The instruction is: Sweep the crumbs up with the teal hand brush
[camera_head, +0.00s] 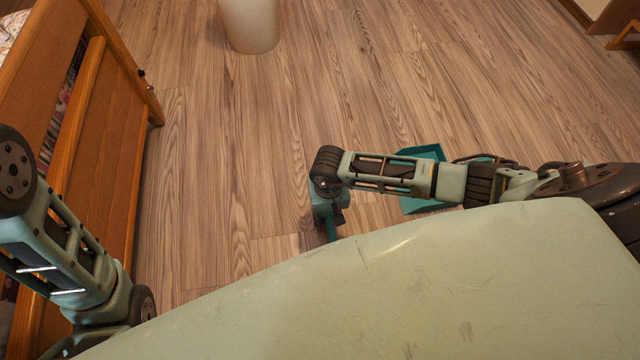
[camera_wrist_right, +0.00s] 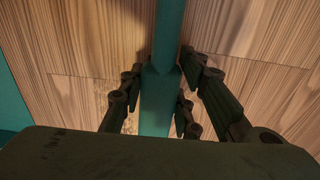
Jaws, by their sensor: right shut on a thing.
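The teal hand brush (camera_head: 330,230) shows in the head view only as a short teal piece below my right gripper (camera_head: 336,214); my pale green body hides the rest. In the right wrist view, its teal handle (camera_wrist_right: 168,40) runs between the dark fingers of the right gripper (camera_wrist_right: 163,88), which is shut on it. The bristles are not visible. I cannot make out crumbs clearly; faint pale specks (camera_wrist_right: 90,92) show on the floor left of the fingers in the wrist view. My left arm is at the left of the head view, its gripper out of sight.
A teal dustpan-like tray (camera_head: 422,206) lies on the floor, partly hidden under my right arm. A wooden bed frame (camera_head: 95,150) stands at the left. A pale round bin (camera_head: 250,25) stands at the top. The wood floor between is clear.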

